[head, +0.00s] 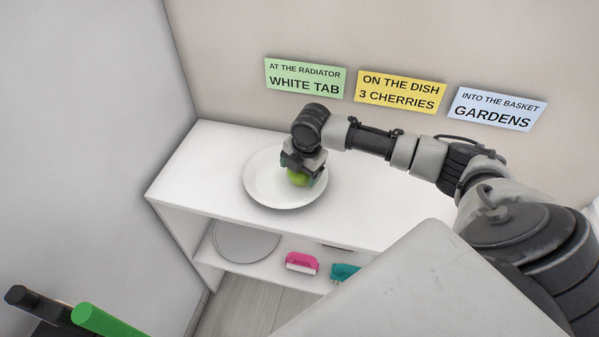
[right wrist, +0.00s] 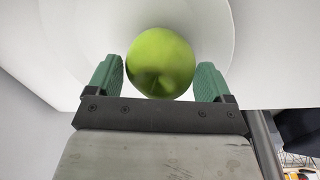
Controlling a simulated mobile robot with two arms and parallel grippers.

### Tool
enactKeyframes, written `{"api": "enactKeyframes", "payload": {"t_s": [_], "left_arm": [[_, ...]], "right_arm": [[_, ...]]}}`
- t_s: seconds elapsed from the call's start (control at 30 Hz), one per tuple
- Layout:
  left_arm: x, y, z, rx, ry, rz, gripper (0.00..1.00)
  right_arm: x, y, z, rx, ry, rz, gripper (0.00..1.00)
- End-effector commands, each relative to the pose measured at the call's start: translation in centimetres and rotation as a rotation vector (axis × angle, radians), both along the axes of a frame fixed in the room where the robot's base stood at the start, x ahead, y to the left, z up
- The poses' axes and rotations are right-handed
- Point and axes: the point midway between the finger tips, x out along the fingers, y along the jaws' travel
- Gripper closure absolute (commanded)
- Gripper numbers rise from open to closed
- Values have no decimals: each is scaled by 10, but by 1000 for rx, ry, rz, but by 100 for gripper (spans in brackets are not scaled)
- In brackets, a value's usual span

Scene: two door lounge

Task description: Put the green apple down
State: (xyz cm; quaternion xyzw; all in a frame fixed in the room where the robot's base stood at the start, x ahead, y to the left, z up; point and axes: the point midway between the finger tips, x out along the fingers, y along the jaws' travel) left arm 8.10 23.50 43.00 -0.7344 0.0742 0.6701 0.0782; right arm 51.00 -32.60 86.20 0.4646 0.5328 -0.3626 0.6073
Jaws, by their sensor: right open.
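The green apple (head: 298,178) is at the white dish (head: 262,190) on top of the white shelf unit. My right gripper (head: 304,176) reaches down over the dish with its fingers on either side of the apple. In the right wrist view the apple (right wrist: 160,63) sits between the two green fingers of the right gripper (right wrist: 161,80). Small gaps show between the apple and both fingers, so the gripper is open. The apple's underside is hidden, but it seems to rest on the dish. My left gripper is not in view.
The shelf top (head: 365,215) is clear right of the dish. The lower shelf holds a grey round plate (head: 245,241), a pink brush (head: 302,262) and a teal brush (head: 345,271). Green, yellow and blue signs (head: 401,92) hang on the wall behind. A wall stands close at left.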

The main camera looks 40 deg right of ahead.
Motion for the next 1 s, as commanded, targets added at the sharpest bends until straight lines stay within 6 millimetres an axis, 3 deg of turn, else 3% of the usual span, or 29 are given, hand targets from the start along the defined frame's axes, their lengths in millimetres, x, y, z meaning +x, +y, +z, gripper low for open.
{"api": "enactKeyframes", "payload": {"t_s": [0.3, 0.5, 1.0], "left_arm": [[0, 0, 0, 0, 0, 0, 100], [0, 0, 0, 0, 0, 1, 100], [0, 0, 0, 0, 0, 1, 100]], "right_arm": [[-11, -5, 68, -2, -4, -1, 19], [-16, -6, 95, -1, -1, 0, 19], [-18, -6, 103, 0, 0, -1, 19]]}}
